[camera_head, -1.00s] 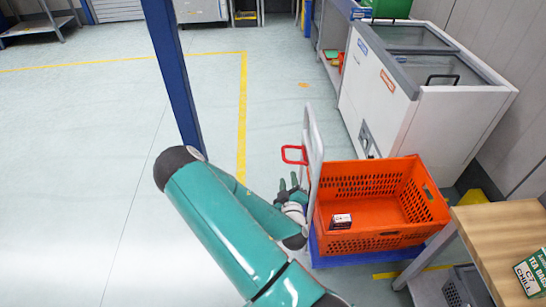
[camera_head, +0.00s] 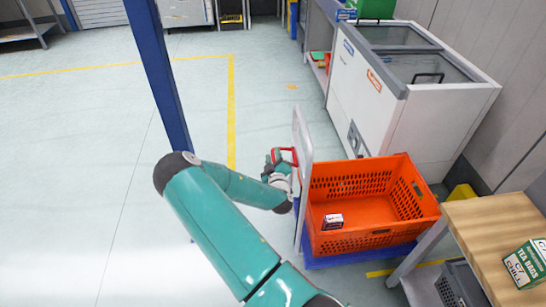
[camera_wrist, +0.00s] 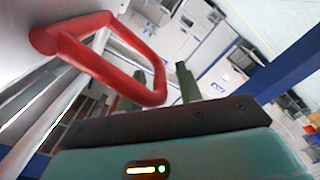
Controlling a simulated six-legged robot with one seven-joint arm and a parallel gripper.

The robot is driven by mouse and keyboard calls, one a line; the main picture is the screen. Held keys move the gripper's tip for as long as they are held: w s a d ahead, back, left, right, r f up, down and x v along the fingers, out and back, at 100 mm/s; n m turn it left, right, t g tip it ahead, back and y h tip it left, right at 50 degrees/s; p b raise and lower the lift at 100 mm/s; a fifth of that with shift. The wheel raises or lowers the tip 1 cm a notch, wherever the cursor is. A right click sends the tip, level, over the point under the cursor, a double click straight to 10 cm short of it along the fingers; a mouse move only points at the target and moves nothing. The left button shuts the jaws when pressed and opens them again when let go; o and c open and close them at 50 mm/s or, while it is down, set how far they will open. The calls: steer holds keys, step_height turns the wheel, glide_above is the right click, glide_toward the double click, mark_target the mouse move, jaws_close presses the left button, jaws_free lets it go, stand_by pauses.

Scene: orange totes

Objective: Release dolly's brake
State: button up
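The dolly has a blue base (camera_head: 345,258) and a pale upright frame (camera_head: 304,140). A red brake handle (camera_head: 284,153) sticks out from the frame's left side near the top. The handle fills the upper left of the wrist view as a red loop (camera_wrist: 110,62). My gripper (camera_head: 272,162) is beside the handle, on the frame's left. In the wrist view my gripper (camera_wrist: 157,92) has its fingers apart, with the loop's end in front of and between them. I cannot tell whether they touch it.
An orange tote (camera_head: 365,200) on the dolly holds a small dark box (camera_head: 332,221). A white chest freezer (camera_head: 415,100) stands behind. A wooden table (camera_head: 490,235) with a tea box (camera_head: 524,263) is at right. A blue post (camera_head: 165,80) stands left of the dolly; the floor there is clear.

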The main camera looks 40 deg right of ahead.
steer(key=shift+w+d, duration=0.1)
steer(key=shift+w, duration=0.15)
steer(key=shift+c, duration=0.2)
jaws_close()
stand_by(0.3)
